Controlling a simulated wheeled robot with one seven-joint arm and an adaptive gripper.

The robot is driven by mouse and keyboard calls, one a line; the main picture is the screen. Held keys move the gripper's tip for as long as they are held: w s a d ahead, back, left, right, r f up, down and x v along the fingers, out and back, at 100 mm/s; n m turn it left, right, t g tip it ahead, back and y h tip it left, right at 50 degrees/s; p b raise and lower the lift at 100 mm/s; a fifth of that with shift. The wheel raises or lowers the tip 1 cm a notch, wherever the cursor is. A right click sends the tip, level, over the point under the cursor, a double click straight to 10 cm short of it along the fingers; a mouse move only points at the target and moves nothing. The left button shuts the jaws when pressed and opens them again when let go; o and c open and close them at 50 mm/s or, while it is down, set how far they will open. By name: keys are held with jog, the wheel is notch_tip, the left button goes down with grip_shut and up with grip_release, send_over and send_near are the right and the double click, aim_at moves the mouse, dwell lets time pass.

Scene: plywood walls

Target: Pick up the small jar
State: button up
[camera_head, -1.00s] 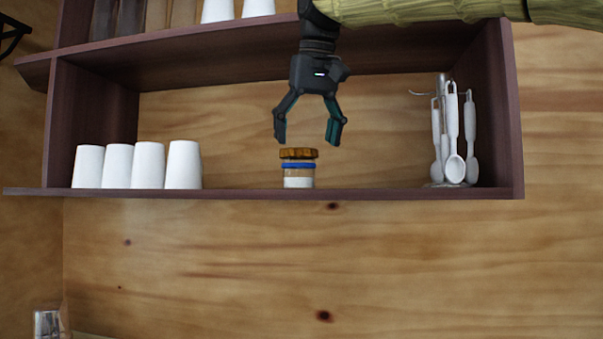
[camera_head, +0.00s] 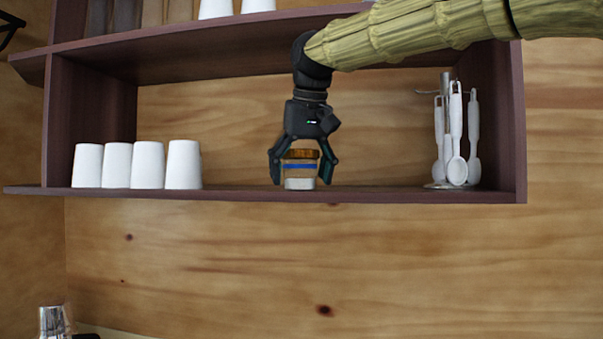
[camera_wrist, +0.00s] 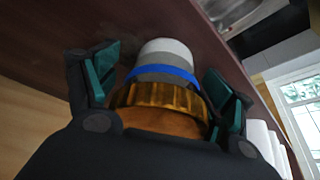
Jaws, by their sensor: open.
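The small jar (camera_head: 300,168) stands upright on the lower shelf, with a wooden-looking lid, a blue band and a white lower part. My gripper (camera_head: 302,178) points down over it, open, with one finger on each side of the jar. In the wrist view the jar (camera_wrist: 163,72) sits between the gripper's teal finger pads (camera_wrist: 170,85). A gap shows beside the left pad; the right pad is close to the jar, and I cannot tell whether it touches.
The wooden shelf (camera_head: 240,193) carries several white cups (camera_head: 145,165) at the left and a rack of white utensils (camera_head: 457,135) at the right. The upper shelf board (camera_head: 200,51) passes above my gripper. Shelf space on both sides of the jar is clear.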

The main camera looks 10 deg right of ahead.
jog(key=shift+w+a, duration=0.1)
jog(key=shift+a, duration=0.05)
jog(key=c, duration=0.9)
jog(key=shift+c, duration=0.6)
jog(key=shift+r, duration=0.1)
